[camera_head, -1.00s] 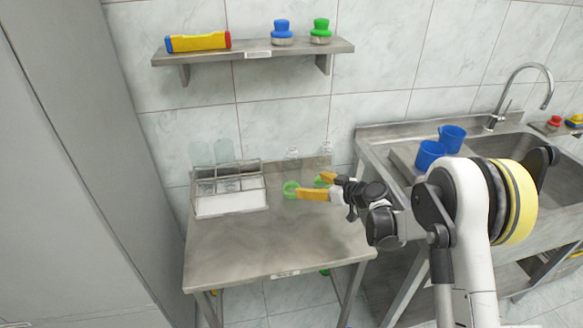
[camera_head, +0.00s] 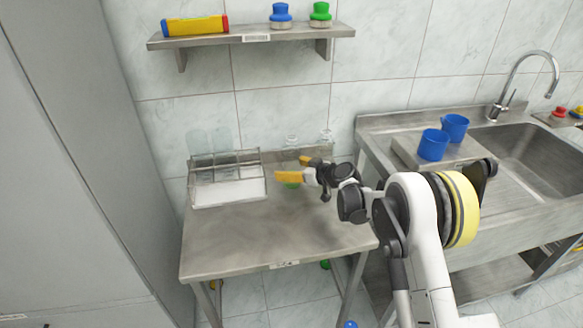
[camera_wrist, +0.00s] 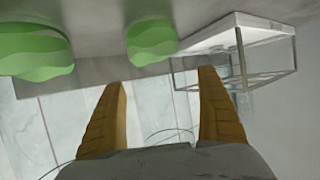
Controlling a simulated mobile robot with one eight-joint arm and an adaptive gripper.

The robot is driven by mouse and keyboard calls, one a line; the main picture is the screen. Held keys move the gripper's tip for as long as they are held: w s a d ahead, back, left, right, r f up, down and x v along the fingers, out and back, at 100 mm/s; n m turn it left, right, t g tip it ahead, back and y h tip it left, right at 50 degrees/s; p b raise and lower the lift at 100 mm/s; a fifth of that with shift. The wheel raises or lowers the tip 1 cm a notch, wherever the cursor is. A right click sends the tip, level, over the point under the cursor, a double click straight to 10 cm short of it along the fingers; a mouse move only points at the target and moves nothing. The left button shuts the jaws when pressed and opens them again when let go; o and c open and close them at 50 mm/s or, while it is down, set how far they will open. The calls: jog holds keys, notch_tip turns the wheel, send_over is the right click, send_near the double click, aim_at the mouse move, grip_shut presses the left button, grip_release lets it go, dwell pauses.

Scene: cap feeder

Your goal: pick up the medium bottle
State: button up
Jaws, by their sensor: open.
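Two clear bottles with green contents stand on the table. One (camera_head: 291,141) is at my fingers and the other (camera_head: 326,135) is to its right. I cannot tell which is the medium one. In the wrist view, which is upside down, the green contents of one bottle (camera_wrist: 152,42) show just beyond and between my fingertips, and another green patch (camera_wrist: 35,48) lies at the left. My gripper (camera_head: 289,168) is open, its yellow fingers at the left bottle. In the wrist view the gripper (camera_wrist: 163,80) shows nothing clearly clamped. The clear glass is hard to make out.
A metal rack (camera_head: 262,188) with a white front stands left of the fingers, with clear glass vessels (camera_head: 197,140) behind it. A shelf (camera_head: 250,38) hangs above. A sink (camera_head: 540,140) with blue cups (camera_head: 433,145) is at right. The table front (camera_head: 270,235) is clear.

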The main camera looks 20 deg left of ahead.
aim_at(292, 136)
jog(key=c, duration=1.1)
jog(key=shift+o, duration=0.2)
jog(key=shift+r, duration=0.1)
notch_tip(292, 136, up, 15)
jog(key=p, duration=0.6)
jog(key=shift+d, duration=0.1)
